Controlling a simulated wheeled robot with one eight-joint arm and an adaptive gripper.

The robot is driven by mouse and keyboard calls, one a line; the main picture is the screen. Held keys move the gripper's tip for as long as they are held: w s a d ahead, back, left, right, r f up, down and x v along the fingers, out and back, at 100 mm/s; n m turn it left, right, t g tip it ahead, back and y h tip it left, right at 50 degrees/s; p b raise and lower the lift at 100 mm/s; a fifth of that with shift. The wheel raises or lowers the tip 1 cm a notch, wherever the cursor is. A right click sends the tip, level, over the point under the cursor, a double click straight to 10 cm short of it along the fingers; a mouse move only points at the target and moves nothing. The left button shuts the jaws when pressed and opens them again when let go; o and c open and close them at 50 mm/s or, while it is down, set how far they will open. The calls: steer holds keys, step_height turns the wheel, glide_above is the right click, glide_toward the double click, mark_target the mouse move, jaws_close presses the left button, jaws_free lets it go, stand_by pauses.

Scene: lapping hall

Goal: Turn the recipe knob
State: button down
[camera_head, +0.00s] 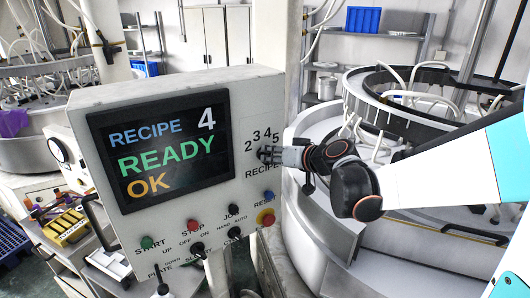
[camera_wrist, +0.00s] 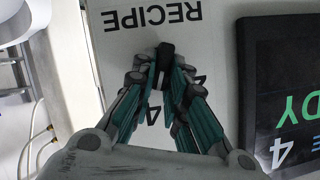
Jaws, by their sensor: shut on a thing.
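The recipe knob (camera_wrist: 166,53) is small and black, on the pale panel between the printed word RECIPE and the numbers. In the wrist view my gripper (camera_wrist: 165,70) is shut on the knob, with a finger on each side of it. In the head view my gripper (camera_head: 268,155) reaches in from the right and touches the panel at the knob, hiding most of it. The screen (camera_head: 160,148) reads RECIPE 4, READY, OK. The scale above the knob shows 2, 3, 4 and 5.
A large round lapping machine (camera_head: 400,110) stands behind my arm at right. Shelving stands behind.

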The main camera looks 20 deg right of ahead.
steer(key=c, duration=1.7)
jaws_free()
steer(key=shift+o, duration=0.5)
steer(key=shift+w+a+f, duration=0.1)
steer(key=shift+w+a, duration=0.05)
step_height(320, 180, up, 10)
steer(key=shift+r, duration=0.1)
